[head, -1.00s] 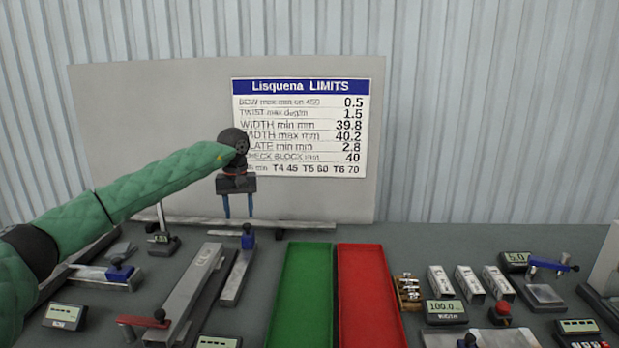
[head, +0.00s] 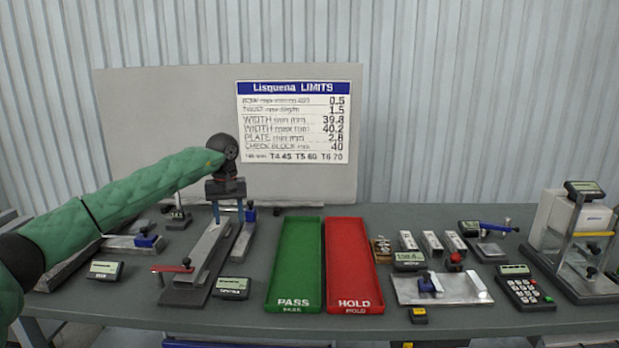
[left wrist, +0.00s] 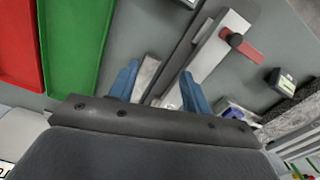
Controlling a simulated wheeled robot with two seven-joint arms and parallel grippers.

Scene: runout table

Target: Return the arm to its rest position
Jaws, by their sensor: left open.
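My left arm, in a green quilted sleeve, reaches in from the left in the head view. Its left gripper (head: 228,211) points down above the long grey gauge bar (head: 205,250), with its two blue fingers apart and nothing between them. In the left wrist view the left gripper (left wrist: 160,88) also shows its blue fingers spread. The gauge bar (left wrist: 208,50) with its red lever lies beyond them there. I cannot tell the exact height of the fingers above the table. My right arm and gripper are not in view.
A green PASS tray (head: 295,262) and a red HOLD tray (head: 349,262) lie mid-table. Gauges and small displays stand around them, with a framed tester (head: 577,245) at the right. A grey board with a limits sheet (head: 297,125) stands behind.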

